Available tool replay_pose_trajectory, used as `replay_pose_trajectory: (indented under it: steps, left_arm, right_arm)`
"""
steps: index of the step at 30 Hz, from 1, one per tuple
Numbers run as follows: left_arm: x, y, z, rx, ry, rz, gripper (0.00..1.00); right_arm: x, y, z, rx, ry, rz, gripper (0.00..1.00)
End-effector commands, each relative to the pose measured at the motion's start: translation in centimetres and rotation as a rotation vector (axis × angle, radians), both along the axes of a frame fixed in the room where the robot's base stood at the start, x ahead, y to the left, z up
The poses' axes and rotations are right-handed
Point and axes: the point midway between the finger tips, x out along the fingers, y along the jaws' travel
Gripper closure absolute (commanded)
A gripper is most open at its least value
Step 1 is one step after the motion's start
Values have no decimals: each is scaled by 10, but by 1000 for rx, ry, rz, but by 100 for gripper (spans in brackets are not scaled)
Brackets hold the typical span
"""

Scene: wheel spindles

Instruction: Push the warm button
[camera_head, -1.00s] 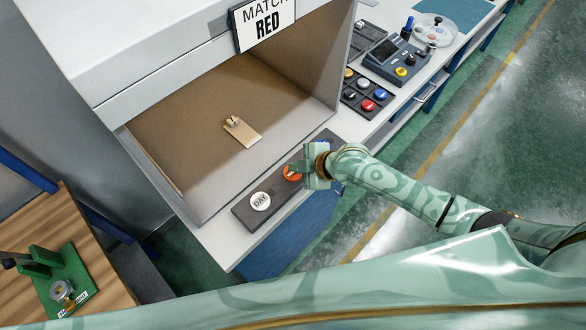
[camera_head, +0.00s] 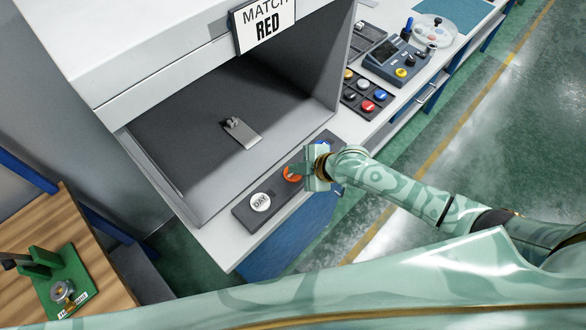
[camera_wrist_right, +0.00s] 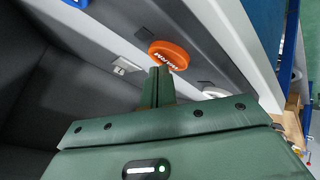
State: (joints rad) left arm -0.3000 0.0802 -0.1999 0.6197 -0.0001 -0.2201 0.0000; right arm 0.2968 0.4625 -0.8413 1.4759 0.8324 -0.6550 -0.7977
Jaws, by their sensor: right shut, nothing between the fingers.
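The warm button (camera_head: 291,174) is an orange round button on the dark strip panel (camera_head: 240,214) along the booth's front edge. In the right wrist view the orange button (camera_wrist_right: 169,54) shows its lettering upside down. My right gripper (camera_head: 302,169) is shut and empty, its fingertips right at the button. In the wrist view the fingertips (camera_wrist_right: 159,72) overlap the button's near edge; I cannot tell whether they press it. The gripper hides part of the button in the head view. My left gripper is not in view.
A white DAY button (camera_head: 260,202) sits left of the orange one, and a blue button (camera_head: 322,144) lies beyond it. The booth (camera_head: 185,180) holds a small plate (camera_head: 242,132) under a MATCH RED sign (camera_head: 265,22). Colored buttons (camera_head: 367,104) and a device (camera_head: 398,62) stand farther back.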

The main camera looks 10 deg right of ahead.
Motion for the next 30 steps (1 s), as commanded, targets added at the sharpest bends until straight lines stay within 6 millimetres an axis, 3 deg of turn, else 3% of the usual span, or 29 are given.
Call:
replay_pose_trajectory:
  steps: [11, 25, 30]
  left_arm:
    - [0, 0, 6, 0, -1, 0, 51]
    - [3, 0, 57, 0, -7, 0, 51]
    - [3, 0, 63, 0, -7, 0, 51]
  right_arm:
    - [0, 0, 6, 0, -1, -1, 100]
    - [1, 0, 60, 0, -2, 0, 100]
    - [1, 0, 66, 0, -2, -1, 100]
